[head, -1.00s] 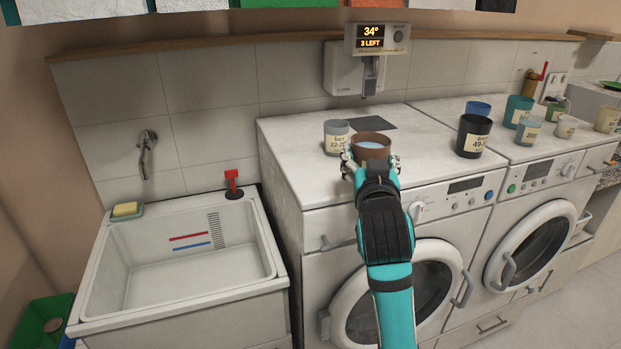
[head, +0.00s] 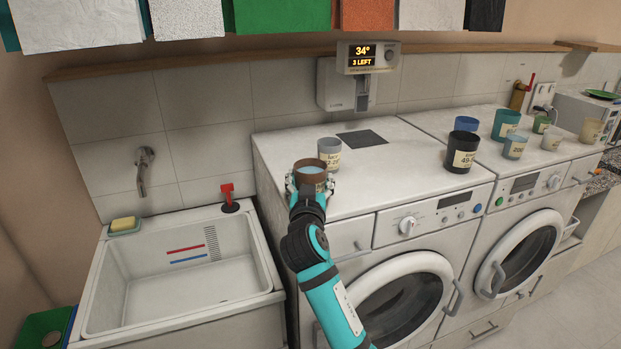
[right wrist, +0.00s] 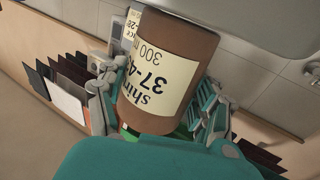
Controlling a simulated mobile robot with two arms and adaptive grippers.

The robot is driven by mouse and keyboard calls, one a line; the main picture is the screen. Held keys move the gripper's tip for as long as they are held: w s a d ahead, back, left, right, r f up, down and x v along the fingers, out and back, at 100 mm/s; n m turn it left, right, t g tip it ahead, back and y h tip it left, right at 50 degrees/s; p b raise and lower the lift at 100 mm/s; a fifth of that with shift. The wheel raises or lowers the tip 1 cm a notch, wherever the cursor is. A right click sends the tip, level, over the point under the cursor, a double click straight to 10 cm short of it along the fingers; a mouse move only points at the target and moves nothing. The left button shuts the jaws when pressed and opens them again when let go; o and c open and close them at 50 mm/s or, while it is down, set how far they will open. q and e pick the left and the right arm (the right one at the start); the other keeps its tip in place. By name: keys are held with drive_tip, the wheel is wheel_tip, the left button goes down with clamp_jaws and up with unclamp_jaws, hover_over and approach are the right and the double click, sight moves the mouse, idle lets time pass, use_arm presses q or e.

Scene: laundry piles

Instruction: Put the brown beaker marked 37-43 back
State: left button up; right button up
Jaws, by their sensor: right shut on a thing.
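The brown beaker (head: 310,174) is held in my right gripper (head: 308,186), which is shut on it. Whether the brown beaker touches the top, I cannot tell. My left gripper is not in view.
A dark square (head: 361,138) lies below the dispenser (head: 347,82), which reads 34° and 3 LEFT. A black beaker (head: 461,152) and several other beakers stand to the right. The sink (head: 180,270) is at left. The left machine's top is mostly clear.

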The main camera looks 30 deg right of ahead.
drive_tip(key=shift+w+f, duration=0.1)
drive_tip(key=o, duration=1.2)
drive_tip(key=shift+c, duration=0.2)
drive_tip(key=shift+a, duration=0.1)
drive_tip(key=b+v, duration=0.3)
drive_tip(key=v, duration=0.9)
drive_tip(key=shift+b, duration=0.35)
